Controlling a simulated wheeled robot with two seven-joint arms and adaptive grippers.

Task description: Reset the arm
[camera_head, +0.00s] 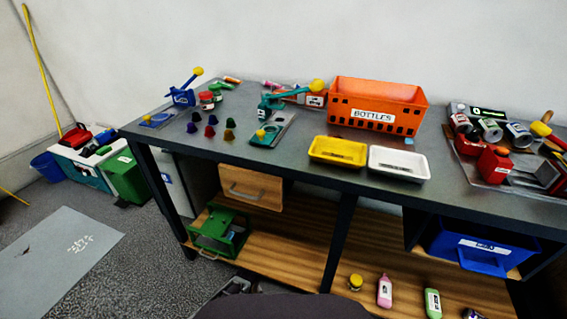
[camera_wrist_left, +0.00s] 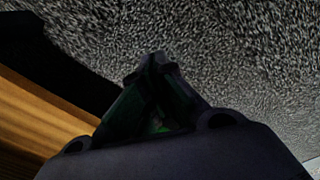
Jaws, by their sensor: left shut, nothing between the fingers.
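My left gripper (camera_wrist_left: 154,62) shows in the left wrist view. Its dark fingers meet at the tips, so it is shut, with nothing seen between them. It points out over the speckled grey floor (camera_wrist_left: 240,60), with a wooden board (camera_wrist_left: 40,110) at the left of that view. In the head view a dark part of my own body covers the bottom middle, and I cannot make out the left gripper clearly there. My right gripper is not in either view.
The grey workbench (camera_head: 290,160) holds an orange bottles crate (camera_head: 378,92), a yellow tray (camera_head: 337,151), a white tray (camera_head: 398,164) and several small items. Below are a wooden drawer (camera_head: 250,188), a green crate (camera_head: 219,232) and a blue bin (camera_head: 480,247). Floor at left is partly clear.

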